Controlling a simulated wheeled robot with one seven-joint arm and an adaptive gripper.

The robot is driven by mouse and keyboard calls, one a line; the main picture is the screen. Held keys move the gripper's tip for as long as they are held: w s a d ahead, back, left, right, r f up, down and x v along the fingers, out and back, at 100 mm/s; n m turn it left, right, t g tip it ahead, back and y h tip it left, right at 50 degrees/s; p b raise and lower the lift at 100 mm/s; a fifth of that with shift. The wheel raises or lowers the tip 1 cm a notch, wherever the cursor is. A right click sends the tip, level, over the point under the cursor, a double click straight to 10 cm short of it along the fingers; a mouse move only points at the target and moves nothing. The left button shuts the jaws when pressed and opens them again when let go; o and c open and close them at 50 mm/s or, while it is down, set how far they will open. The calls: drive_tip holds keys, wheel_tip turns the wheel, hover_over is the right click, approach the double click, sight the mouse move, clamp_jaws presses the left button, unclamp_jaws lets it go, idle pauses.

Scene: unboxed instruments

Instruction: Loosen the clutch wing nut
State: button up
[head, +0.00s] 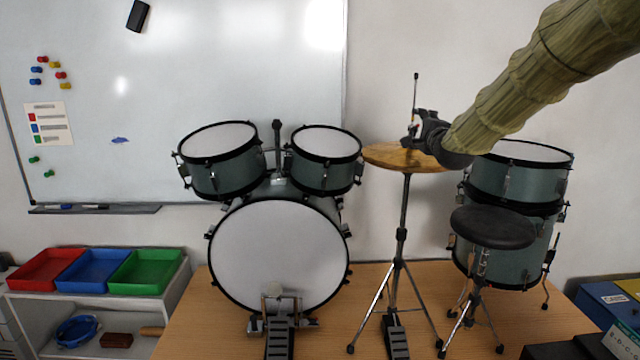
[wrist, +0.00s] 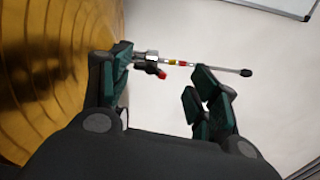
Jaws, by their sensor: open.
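The hi-hat stand (head: 401,220) carries brass cymbals (head: 385,157), with a thin rod (head: 415,88) rising above them. My gripper (head: 414,128) is just above the cymbals at the rod. In the wrist view, my gripper (wrist: 158,78) is open, with one finger near the cymbal (wrist: 60,60) and the other farther along the rod (wrist: 225,69). The metal clutch (wrist: 146,55) is on the rod near the cymbal. A small dark part with a red tip (wrist: 151,69), seemingly the wing nut, sticks out from it between the fingers. I cannot tell whether a finger touches the clutch.
The hi-hat stands on a wooden table (head: 190,325). A bass drum (head: 278,255) with two toms is to its left. A floor drum (head: 519,180) and round stool (head: 492,227) are close on its right. A whiteboard (head: 230,80) hangs behind. Space above the rod is clear.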

drive_tip(key=shift+s+d+b, duration=0.15)
drive_tip(key=shift+s+b, duration=0.8)
drive_tip(key=shift+s, duration=2)
